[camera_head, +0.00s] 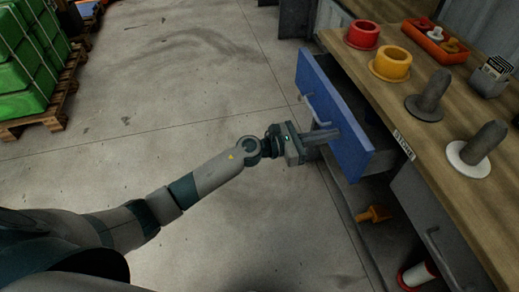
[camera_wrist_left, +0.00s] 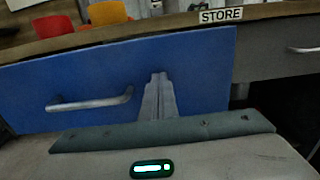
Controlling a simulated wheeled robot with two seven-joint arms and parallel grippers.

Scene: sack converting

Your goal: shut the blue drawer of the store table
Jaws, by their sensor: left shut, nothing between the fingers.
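The blue drawer (camera_head: 335,112) of the store table (camera_head: 440,111) stands open, pulled out to the left from under the wooden top. Its front carries a metal bar handle, and it fills much of the left wrist view (camera_wrist_left: 205,75). My left gripper (camera_head: 335,135) is shut and empty, its fingertips at the drawer front, to the near side of the handle (camera_wrist_left: 90,101). In the left wrist view the fingers (camera_wrist_left: 158,80) point at the blue face; whether they touch it I cannot tell. My right gripper is not in view.
A grey drawer (camera_head: 436,222) is nearer. An orange part (camera_head: 373,214) lies below. The floor to the left is clear up to a pallet with green crates (camera_head: 30,60).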

